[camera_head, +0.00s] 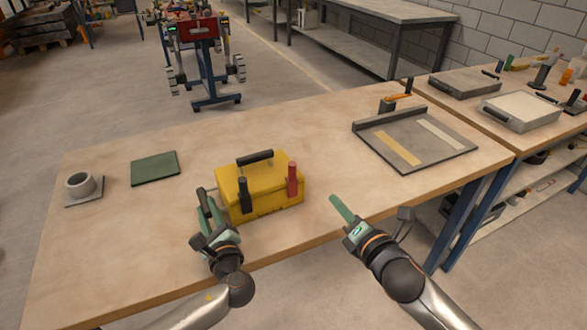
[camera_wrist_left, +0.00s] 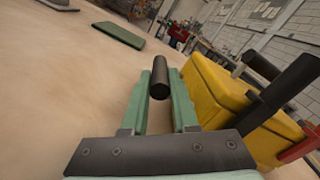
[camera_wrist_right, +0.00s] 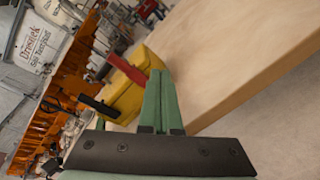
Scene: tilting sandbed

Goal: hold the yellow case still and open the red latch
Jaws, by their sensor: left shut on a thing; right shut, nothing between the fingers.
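The yellow case (camera_head: 262,187) stands on the wooden table with a black top handle (camera_head: 255,157). The red latch (camera_head: 292,179) is upright on its front right; a black latch (camera_head: 244,194) is upright on its front left. My left gripper (camera_head: 207,202) is at the case's left side. In the left wrist view its fingers are shut on a black cylindrical grip (camera_wrist_left: 160,78) beside the yellow case (camera_wrist_left: 215,90). My right gripper (camera_head: 336,201) is shut and empty, right of the case and apart from it. The red latch (camera_wrist_right: 127,69) also shows in the right wrist view.
A green mat (camera_head: 155,168) and a grey cup on a plate (camera_head: 82,184) lie to the left. A grey tray (camera_head: 435,146) with strips lies at the right. The table between the case and the tray is clear.

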